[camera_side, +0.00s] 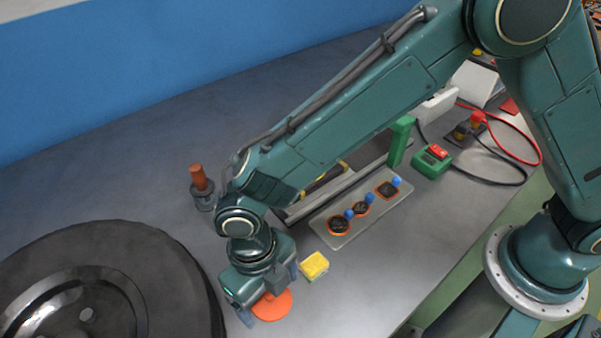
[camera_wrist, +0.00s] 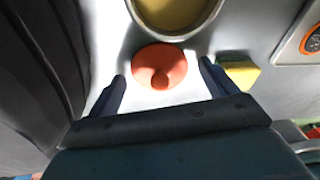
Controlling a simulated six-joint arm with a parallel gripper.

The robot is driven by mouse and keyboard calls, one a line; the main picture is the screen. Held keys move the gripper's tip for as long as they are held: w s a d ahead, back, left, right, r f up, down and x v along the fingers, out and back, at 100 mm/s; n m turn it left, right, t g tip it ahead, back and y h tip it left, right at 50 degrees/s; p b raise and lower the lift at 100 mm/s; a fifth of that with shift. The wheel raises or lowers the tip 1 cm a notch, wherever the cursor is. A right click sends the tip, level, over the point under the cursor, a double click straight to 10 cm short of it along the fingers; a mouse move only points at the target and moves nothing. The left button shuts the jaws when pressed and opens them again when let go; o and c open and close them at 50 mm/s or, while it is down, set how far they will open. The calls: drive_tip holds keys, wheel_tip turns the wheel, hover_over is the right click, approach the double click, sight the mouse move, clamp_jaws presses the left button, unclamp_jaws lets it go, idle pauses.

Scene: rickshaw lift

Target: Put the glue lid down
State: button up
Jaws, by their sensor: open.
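The glue lid (camera_side: 272,305), an orange-red disc with a small round knob, lies on the grey bench under my gripper (camera_side: 268,294). In the wrist view the lid (camera_wrist: 158,66) sits between and a little beyond the two spread dark fingers of my gripper (camera_wrist: 161,83). A gap shows between each finger and the lid, so the jaws are open and empty. A round grey-rimmed pot with yellowish contents (camera_wrist: 175,14) stands just beyond the lid in the wrist view, cut by the top edge. My gripper and wrist seem to hide this pot in the side view.
A yellow block (camera_side: 314,266) is close right of my gripper. A tray (camera_side: 372,217) with orange-rimmed black patches and blue-capped items lies behind right. A brown-topped jar (camera_side: 202,187) stands behind.

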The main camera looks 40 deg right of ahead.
wheel_tip(320, 180, up, 12)
drive_tip(key=w, duration=0.1)
drive_tip(key=shift+w+a, duration=0.15)
drive_tip(key=shift+w, duration=0.05)
idle(0.3)
idle(0.4)
drive_tip(key=w+d+r+m+t+y, duration=0.1)
drive_tip(key=d+r+m+t, duration=0.1)
drive_tip(key=d+r+m, duration=0.6)
drive_tip(key=d+r+m+t+y, duration=0.1)
drive_tip(key=d+r+m, duration=0.4)
drive_tip(key=d+m, duration=0.6)
drive_tip(key=s+d+m+t+h, duration=0.1)
drive_tip(key=s+d+m+t, duration=0.1)
drive_tip(key=s+d+m, duration=0.3)
drive_tip(key=s+d+m+t, duration=0.2)
drive_tip(key=s+d+m, duration=0.4)
drive_tip(key=d+m, duration=0.6)
drive_tip(key=shift+s+d+r+m+h, duration=0.3)
drive_tip(key=shift+r+m+h, duration=0.1)
drive_tip(key=shift+m, duration=0.7)
